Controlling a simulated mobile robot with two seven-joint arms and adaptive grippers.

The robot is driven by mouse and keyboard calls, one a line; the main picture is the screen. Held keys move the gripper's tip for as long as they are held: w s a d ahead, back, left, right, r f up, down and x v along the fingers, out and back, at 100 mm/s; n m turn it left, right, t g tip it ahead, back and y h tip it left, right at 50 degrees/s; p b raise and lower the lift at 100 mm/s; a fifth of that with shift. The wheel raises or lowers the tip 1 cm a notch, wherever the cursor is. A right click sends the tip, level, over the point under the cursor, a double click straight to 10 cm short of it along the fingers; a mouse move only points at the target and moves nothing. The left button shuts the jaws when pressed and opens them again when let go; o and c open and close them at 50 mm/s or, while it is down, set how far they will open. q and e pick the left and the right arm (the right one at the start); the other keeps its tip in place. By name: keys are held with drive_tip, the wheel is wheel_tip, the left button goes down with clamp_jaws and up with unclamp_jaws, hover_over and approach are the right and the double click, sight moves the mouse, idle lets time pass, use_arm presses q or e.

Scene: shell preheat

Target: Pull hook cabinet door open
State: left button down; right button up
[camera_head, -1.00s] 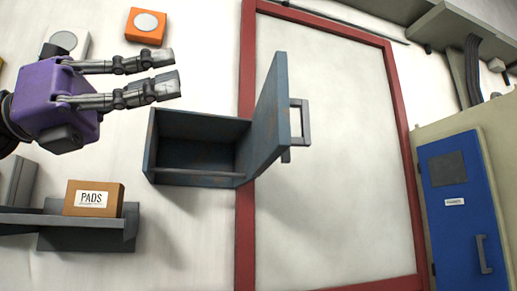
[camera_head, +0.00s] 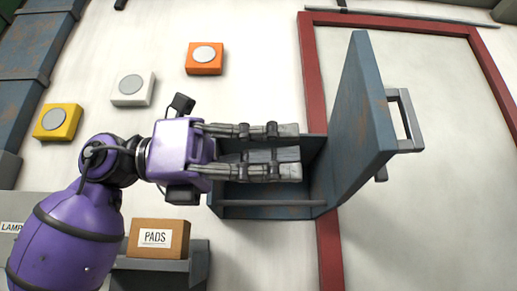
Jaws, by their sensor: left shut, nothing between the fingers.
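The wall cabinet (camera_head: 270,210) is a worn blue-grey box, with its front open and a ledge along the bottom. Its door (camera_head: 360,120) stands wide open on the right side, swung out toward me. The door's grey bar handle (camera_head: 404,115) is on its right face. My left gripper (camera_head: 289,151), purple with grey fingers, is in front of the cabinet opening, pointing right toward the inner side of the door. It is shut with nothing held and hides much of the cabinet's inside. I cannot tell whether the fingertips touch the cabinet. My right gripper is not in view.
Orange (camera_head: 205,58), white (camera_head: 132,88) and yellow (camera_head: 57,121) boxes with round discs are on the wall at upper left. A PADS box (camera_head: 157,238) sits on a dark shelf (camera_head: 198,270) at lower left. A red frame surrounds a pale panel right of the cabinet.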

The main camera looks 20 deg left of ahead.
sight(374, 151)
use_arm(q)
drive_tip(key=d, duration=0.2)
drive_tip(key=w+d+p, duration=0.1)
drive_tip(key=d, duration=0.4)
drive_tip(key=shift+w+d+r, duration=0.1)
drive_tip(key=shift+w+d, duration=0.05)
drive_tip(key=shift+d, duration=0.15)
drive_tip(key=shift+w+d, duration=0.25)
drive_tip(key=shift+d, duration=0.25)
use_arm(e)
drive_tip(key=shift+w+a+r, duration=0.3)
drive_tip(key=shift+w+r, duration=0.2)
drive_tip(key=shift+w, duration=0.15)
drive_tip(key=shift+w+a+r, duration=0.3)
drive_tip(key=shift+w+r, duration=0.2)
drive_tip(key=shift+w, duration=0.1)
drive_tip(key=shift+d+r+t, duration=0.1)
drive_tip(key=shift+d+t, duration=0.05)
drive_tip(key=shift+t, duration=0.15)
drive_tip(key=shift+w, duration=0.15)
